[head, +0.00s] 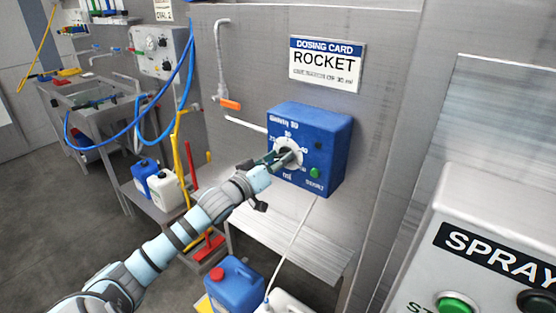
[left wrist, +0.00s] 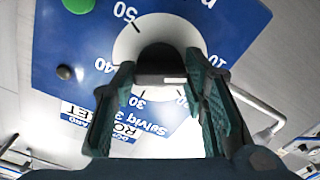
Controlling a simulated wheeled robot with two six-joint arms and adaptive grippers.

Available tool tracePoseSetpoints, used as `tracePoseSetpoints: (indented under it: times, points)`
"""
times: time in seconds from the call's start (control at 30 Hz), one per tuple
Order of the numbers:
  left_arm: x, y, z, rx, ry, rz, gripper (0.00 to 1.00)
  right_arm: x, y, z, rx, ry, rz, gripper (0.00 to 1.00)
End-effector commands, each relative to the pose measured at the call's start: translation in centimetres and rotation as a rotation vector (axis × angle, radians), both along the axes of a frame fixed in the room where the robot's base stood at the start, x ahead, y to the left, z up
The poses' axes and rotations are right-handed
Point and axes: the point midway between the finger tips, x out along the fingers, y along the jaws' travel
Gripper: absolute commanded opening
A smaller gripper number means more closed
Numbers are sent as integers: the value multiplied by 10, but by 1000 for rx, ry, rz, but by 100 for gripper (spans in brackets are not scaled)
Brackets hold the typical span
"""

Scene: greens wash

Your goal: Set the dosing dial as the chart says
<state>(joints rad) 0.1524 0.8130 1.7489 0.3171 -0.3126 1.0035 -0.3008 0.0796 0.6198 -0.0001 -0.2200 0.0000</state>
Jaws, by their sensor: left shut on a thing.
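The blue dosing box (head: 309,125) is on the metal wall, with a white dial (head: 290,142) on its face. My left gripper (head: 283,158) is shut on the dial's dark knob, which also shows in the left wrist view (left wrist: 160,56) between the fingers (left wrist: 160,78). There the box is upside down, with numbers 10 to 50 around the dial. The knob's pointer is not clear, so I cannot tell the setting. The dosing card (head: 326,64) above reads ROCKET; its small line seems to end in 30 ml. My right gripper is not in view.
A green button (head: 315,173) is at the box's lower right. A metal shelf (head: 290,240) and a blue canister (head: 235,286) are below. A spray panel (head: 490,225) stands at the right. Hoses and a sink (head: 95,93) are at the left.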

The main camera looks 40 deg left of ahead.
Motion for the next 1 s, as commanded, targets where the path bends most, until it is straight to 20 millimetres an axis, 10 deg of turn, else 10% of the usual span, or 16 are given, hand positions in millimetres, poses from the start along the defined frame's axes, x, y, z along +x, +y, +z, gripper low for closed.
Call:
tracePoseSetpoints:
  times: [1.0]
  points:
    - [-1, 2, 0, 801, 17, 3, 12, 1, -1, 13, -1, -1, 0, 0]
